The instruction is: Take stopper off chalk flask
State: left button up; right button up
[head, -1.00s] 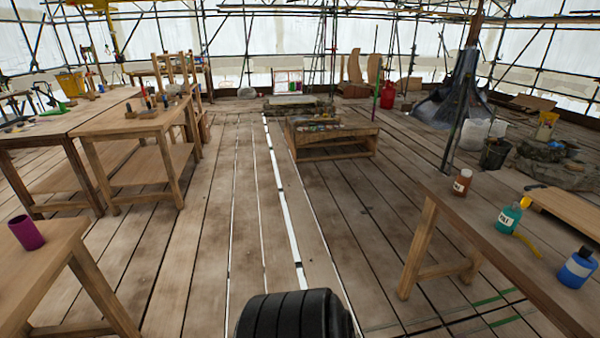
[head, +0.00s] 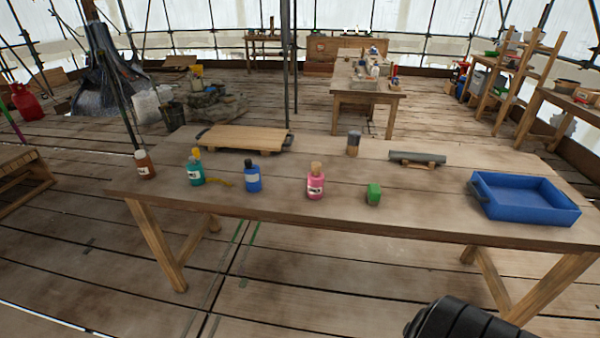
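Several labelled bottles stand upright on the long wooden table (head: 400,222). A brown bottle (head: 145,167) with a pale cap is at the left end. A teal bottle (head: 195,173) has a yellow top, and a blue bottle (head: 253,178) has a dark top. A pink bottle (head: 315,185) has a tan, cork-like stopper (head: 316,167) seated in its neck. The labels are too small to read, so I cannot tell which one is the chalk flask. Neither of my grippers is in view.
Floor before the table is open.

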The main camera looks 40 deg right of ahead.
aim_at(315, 182)
jog(key=z, duration=1.4)
jog(key=i+l+u, duration=0.25)
jog(key=k, duration=0.05)
